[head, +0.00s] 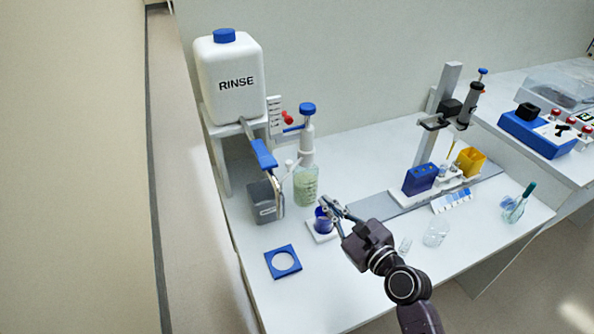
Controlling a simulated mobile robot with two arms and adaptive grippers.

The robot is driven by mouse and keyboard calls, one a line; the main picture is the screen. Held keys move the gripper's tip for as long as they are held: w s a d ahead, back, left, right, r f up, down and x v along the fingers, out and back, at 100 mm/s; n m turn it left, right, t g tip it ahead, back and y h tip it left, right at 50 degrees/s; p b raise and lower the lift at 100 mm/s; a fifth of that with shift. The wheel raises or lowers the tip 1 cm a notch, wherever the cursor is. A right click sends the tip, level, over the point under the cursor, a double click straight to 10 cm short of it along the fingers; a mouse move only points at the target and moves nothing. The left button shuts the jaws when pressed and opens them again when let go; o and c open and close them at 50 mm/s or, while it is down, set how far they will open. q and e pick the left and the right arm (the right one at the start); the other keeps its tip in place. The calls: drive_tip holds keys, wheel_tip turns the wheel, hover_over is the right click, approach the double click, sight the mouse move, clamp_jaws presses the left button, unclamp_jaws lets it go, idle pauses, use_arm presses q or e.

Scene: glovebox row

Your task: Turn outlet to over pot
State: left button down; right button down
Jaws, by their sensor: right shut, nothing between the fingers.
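A white RINSE tank (231,80) stands on a raised shelf at the left. Its outlet arm has a blue sleeve (264,154) and a thin metal spout (279,188) that bends down beside the grey bin (262,204), to the left of the pot. A small dark blue pot (322,224) stands on a white pad (318,238). My right gripper (331,205) is shut and empty, its fingertips close above the pot and partly covering it. I cannot tell whether they touch it. My left gripper is not in view.
A bottle with green liquid (306,188) and a blue-topped dispenser stands between spout and gripper.

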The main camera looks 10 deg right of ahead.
drive_tip(key=r+m+y, duration=0.1)
drive_tip(key=r+m, duration=0.1)
drive_tip(key=m, duration=0.1)
drive_tip(key=p, duration=0.1)
approach(291, 166)
drive_tip(key=x, duration=0.5)
drive_tip(key=shift+w+a, duration=0.1)
drive_tip(key=shift+w, duration=0.05)
drive_tip(key=shift+x, duration=0.9)
